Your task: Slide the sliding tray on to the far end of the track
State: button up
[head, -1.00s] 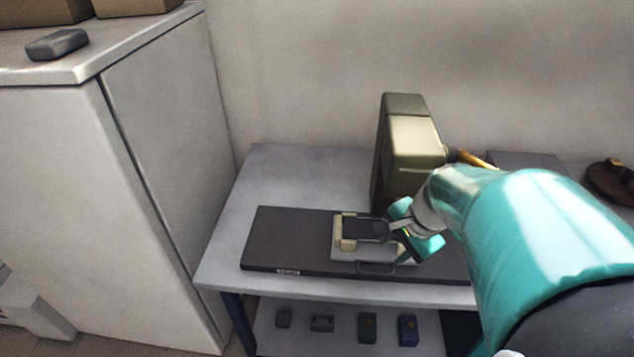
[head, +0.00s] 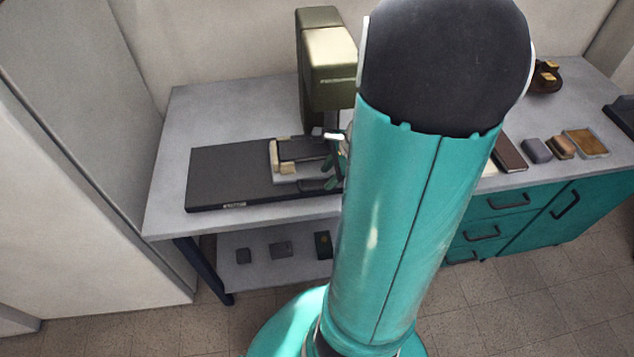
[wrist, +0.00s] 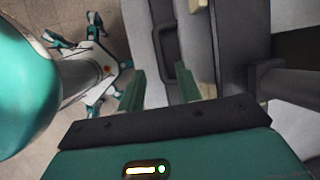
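The sliding tray (head: 309,178), a light grey plate with a cream and dark fixture on top, sits on the long black track (head: 222,178) on the bench. Bare track shows to its left; the track's right end is hidden behind my arm. A dark loop handle (wrist: 157,45) at the tray's front shows in the wrist view. My gripper (wrist: 160,85) is open, its two green fingers apart and either side of the handle's near end. Whether they touch it, I cannot tell. In the head view the gripper (head: 337,168) is partly hidden at the tray's right side.
An olive machine (head: 322,60) stands on the bench (head: 185,115) behind the track. Small blocks (head: 281,250) lie on the lower shelf. A teal drawer cabinet (head: 510,220) with several items on top stands to the right. A tall pale cabinet (head: 80,130) is at left.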

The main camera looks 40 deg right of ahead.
aim_at(318, 188)
jog(key=shift+x, duration=2.7)
grip_shut()
